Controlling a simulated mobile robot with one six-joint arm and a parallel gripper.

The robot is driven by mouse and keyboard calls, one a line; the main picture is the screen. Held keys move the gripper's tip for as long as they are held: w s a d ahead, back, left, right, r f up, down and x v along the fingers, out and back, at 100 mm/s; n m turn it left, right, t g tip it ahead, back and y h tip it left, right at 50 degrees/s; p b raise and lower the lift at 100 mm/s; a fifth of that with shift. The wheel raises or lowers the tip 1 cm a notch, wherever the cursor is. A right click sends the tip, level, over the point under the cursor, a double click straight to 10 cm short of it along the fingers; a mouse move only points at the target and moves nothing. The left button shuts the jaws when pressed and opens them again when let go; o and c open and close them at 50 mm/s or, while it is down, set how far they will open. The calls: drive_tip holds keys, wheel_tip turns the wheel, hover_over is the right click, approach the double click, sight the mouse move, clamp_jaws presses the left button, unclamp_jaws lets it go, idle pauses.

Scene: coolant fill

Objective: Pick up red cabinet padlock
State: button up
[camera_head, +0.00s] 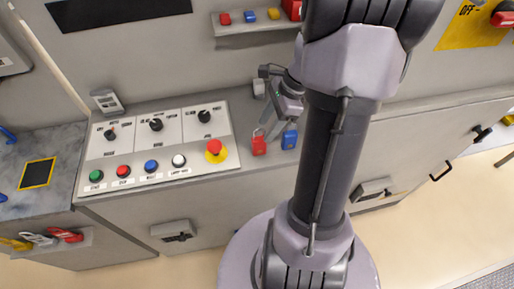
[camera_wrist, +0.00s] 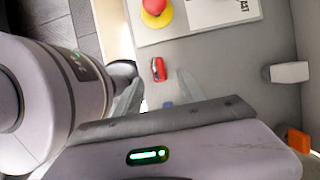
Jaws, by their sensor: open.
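The red padlock (camera_head: 259,146) is near the front edge of the grey cabinet top, right of the control panel. It also shows in the wrist view (camera_wrist: 158,69), beyond and between my fingertips. My gripper (camera_head: 275,122) is open and empty, above and just behind the red padlock, apart from it as far as I can tell. Both fingers show in the wrist view (camera_wrist: 158,92). A blue padlock (camera_head: 289,140) stands close to the right of the red one; in the wrist view only a small blue part (camera_wrist: 168,104) shows past my gripper.
The control panel (camera_head: 150,175) has knobs, buttons and a red emergency stop (camera_head: 214,149) to the left. A wall shelf (camera_head: 255,40) holds small red, blue and yellow items. My own arm hides the cabinet top further right.

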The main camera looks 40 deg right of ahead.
sight(259, 139)
drive_tip(key=b+x, duration=0.3)
drive_tip(key=x, duration=0.3)
drive_tip(key=shift+a, duration=0.2)
drive_tip(key=shift+r, duration=0.15)
clamp_jaws()
